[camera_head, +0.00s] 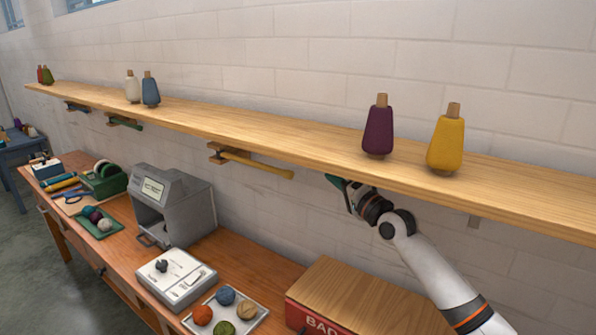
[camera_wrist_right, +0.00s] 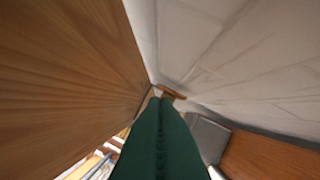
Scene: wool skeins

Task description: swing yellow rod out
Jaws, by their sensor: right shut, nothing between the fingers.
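The yellow rod (camera_head: 258,163) hangs from a wooden bracket (camera_head: 216,153) under the long shelf. It lies roughly along the shelf, with its knobbed free end pointing right. My right gripper (camera_head: 333,180) is under the shelf's front edge, a short way right of that free end and apart from it. Its green fingers (camera_wrist_right: 160,108) are shut and empty in the wrist view, pointing along the underside of the shelf. A small brown piece (camera_wrist_right: 172,92) shows beyond the fingertips there; I cannot tell whether it is the rod or its bracket. My left gripper is out of view.
The shelf (camera_head: 300,145) carries several yarn cones, including a purple one (camera_head: 378,130) and a yellow one (camera_head: 446,142) above my right arm. Below are a grey machine (camera_head: 185,205), a tray of yarn balls and a wooden-topped box (camera_head: 350,295). Green (camera_head: 125,122) and dark rods hang farther left.

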